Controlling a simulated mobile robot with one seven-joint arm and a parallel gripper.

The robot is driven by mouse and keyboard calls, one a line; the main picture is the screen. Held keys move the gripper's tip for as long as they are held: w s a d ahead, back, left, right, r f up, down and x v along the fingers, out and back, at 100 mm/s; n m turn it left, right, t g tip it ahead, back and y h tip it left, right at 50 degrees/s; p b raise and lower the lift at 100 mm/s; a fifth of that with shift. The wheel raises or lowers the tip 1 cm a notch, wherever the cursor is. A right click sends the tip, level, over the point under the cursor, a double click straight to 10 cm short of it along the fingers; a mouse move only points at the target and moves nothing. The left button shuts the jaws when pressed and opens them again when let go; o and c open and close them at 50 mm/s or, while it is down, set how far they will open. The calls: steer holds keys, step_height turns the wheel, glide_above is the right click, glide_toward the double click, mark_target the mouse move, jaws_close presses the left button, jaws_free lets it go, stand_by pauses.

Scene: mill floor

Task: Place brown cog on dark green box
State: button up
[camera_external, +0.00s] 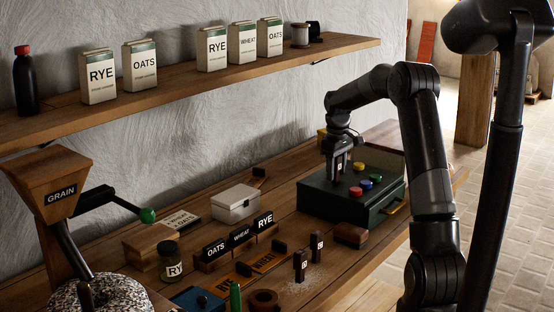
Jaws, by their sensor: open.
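The dark green box (345,203) stands at the right end of the bench, with several coloured round knobs on its top. A brown ring-shaped piece (263,300), which looks like the brown cog, lies flat near the bench's front edge; its teeth are too small to make out. My gripper (334,177) points down over the left rear part of the box top, far from the brown piece. It is open. A small pale mark shows between or beside its fingers, and I cannot tell whether the fingertips touch the box.
Two dark upright pieces with pale labels (301,265) stand near the brown piece. Beside it are a green upright piece (235,298) and a blue box (196,299). A brown block (350,235) sits before the green box. The shelf (190,97) overhangs behind.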

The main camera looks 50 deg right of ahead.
step_height(320, 180, up, 12)
steer(key=shift+r, duration=0.1)
steer(key=shift+a+r, duration=0.1)
steer(key=s+a+r+t, duration=0.1)
steer(key=s+a+r, duration=0.15)
steer(key=a, duration=0.55)
steer(key=s+a+r+t+h, duration=0.1)
steer(key=s+a+r, duration=0.15)
steer(key=a, duration=0.55)
steer(key=s+a+r, duration=0.1)
steer(key=s+a, duration=0.3)
steer(key=a, duration=0.4)
steer(key=s+a+f+t, duration=0.1)
steer(key=s+a+f, duration=0.2)
steer(key=s+a, duration=0.3)
steer(key=s+a+f+t+y, duration=0.1)
steer(key=s+a, duration=0.4)
steer(key=s, duration=0.5)
step_height(320, 180, down, 2)
steer(key=shift+a+f+t, duration=0.15)
steer(key=shift+a+t, duration=0.25)
steer(key=shift+t, duration=0.4)
